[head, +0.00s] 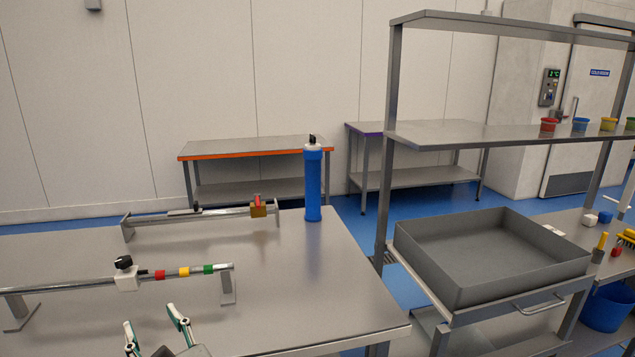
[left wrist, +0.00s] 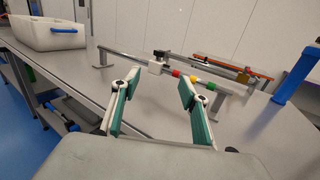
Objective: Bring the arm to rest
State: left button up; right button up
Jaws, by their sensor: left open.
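My left gripper (head: 154,329) shows at the bottom of the head view, above the near part of the steel table (head: 330,290). Its two green-faced fingers are spread apart with nothing between them. In the left wrist view my left gripper (left wrist: 158,88) is also open and empty, with the front rail behind its fingertips. My right gripper is in neither view.
A front rail (head: 75,285) carries a white clamp and coloured rings. A rear rail (head: 220,214) and blue cylinder (head: 313,185) stand behind. A grey tub (head: 480,285) sits right. The left wrist view shows a white tub (left wrist: 50,37). The table's right front is bare.

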pick_arm(q)
jog(key=s+d+r+m+t+h, duration=0.1)
jog(key=d+m+t+h, duration=0.25)
jog(key=m, duration=0.65)
jog(key=s+d+m+t+h, duration=0.1)
jog(key=d+m+t+h, duration=0.1)
jog(key=m+t, duration=0.5)
jog(key=s+d+f+m+g+h, duration=0.15)
jog(key=d+f+m+h, duration=0.35)
jog(key=m, duration=0.5)
jog(key=d+f+m+g+h, duration=0.25)
jog(key=f+m+h, duration=0.25)
jog(key=f+m, duration=0.3)
jog(key=s+a+f+m+g, duration=0.2)
jog(key=s+f+m+g, duration=0.2)
jog(key=f, duration=0.8)
jog(key=s+a+f+m+g, duration=0.2)
jog(key=s+f+m+g, duration=0.3)
jog(key=s+f+m, duration=0.2)
notch_tip(320, 180, down, 5)
jog(key=m, duration=0.2)
jog(key=shift+s+a+r+m, duration=0.15)
jog(key=shift+s+m, duration=0.15)
jog(key=shift+s, duration=0.05)
